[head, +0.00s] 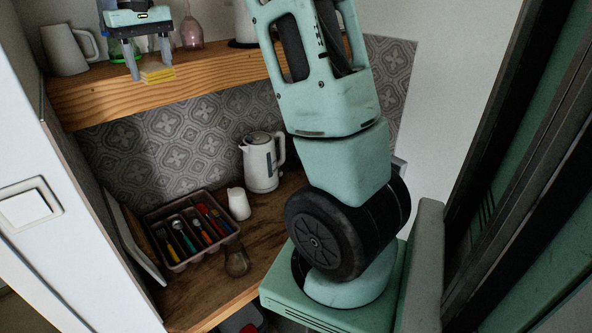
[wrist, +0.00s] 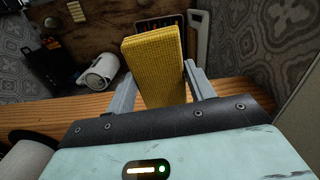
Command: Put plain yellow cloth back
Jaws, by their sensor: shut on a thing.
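The plain yellow cloth (head: 158,75) looks like a thin yellow block with a woven texture in the wrist view (wrist: 152,62). My gripper (head: 150,72) is shut on it, with one finger at each side of the cloth. In the head view my gripper points down in front of the upper wood shelf (head: 215,78), and the cloth shows against the shelf's front edge. In the wrist view the shelf edge runs behind the fingers (wrist: 156,80). I cannot tell whether the cloth touches the shelf.
A white pitcher (head: 66,50) and a pink glass bottle (head: 191,32) stand on the shelf. On the counter below are a white kettle (head: 261,160), a small white jug (head: 238,203), a cutlery tray (head: 165,262) and a brown jar (head: 237,262). A white wall closes the left side.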

